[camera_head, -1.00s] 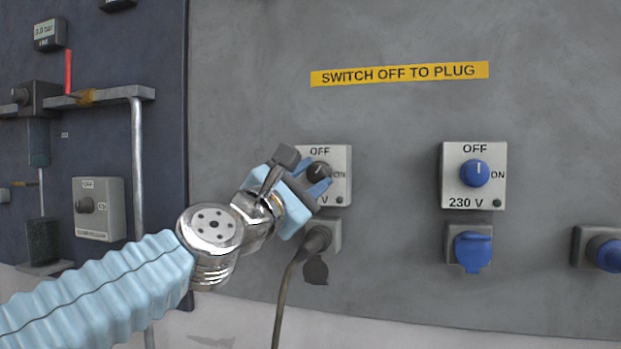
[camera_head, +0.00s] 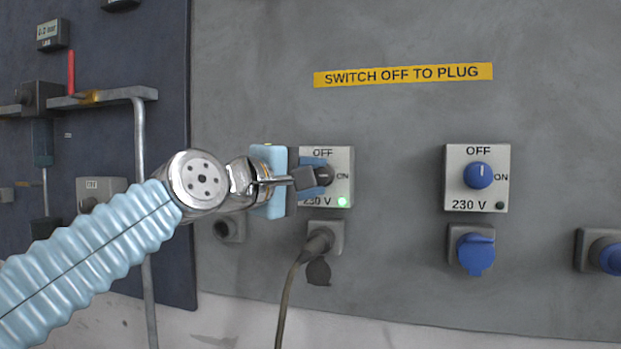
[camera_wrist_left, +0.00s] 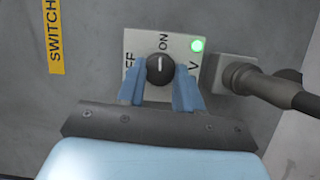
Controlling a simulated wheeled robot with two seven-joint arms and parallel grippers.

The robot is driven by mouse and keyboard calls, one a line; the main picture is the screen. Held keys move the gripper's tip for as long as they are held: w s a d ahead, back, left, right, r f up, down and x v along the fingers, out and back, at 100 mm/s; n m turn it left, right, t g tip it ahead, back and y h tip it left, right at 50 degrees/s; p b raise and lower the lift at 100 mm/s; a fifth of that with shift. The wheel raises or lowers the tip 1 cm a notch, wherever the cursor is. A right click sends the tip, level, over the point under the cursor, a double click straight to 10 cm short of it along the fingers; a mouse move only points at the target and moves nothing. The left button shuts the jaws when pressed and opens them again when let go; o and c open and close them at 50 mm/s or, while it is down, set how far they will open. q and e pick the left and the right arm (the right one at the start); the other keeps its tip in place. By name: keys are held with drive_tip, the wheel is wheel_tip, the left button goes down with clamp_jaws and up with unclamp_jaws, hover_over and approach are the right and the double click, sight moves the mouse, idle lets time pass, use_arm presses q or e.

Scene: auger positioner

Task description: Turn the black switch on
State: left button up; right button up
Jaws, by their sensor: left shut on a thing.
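The black switch (camera_head: 325,174) is a round knob on a light plate (camera_head: 340,156) marked OFF, ON and 230 V. It also shows in the left wrist view (camera_wrist_left: 160,69), where its white mark points at ON. The green lamp (camera_head: 342,202) on the plate is lit; it is bright in the wrist view too (camera_wrist_left: 197,45). My left gripper (camera_head: 316,177) is shut on the black switch, with one blue finger on each side of the knob. The gripper hides part of the plate's left side in the head view. My right gripper is not in view.
A black plug with a cable (camera_head: 318,244) sits in the socket below the plate. To the right are a blue switch (camera_head: 478,175) with a dark lamp and a blue-capped socket (camera_head: 475,252). A yellow SWITCH OFF TO PLUG label (camera_head: 403,75) is above.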

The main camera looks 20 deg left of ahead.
use_arm(q)
drive_tip(key=shift+d+m, duration=0.1)
drive_tip(key=shift+m, duration=0.5)
drive_tip(key=o, duration=1)
drive_tip(key=shift+s+a+b, duration=0.2)
drive_tip(key=shift+s+b, duration=0.15)
drive_tip(key=b+v, duration=0.2)
drive_tip(key=v, duration=0.4)
drive_tip(key=b+v, duration=0.2)
drive_tip(key=v, duration=0.5)
drive_tip(key=shift+r, duration=0.25)
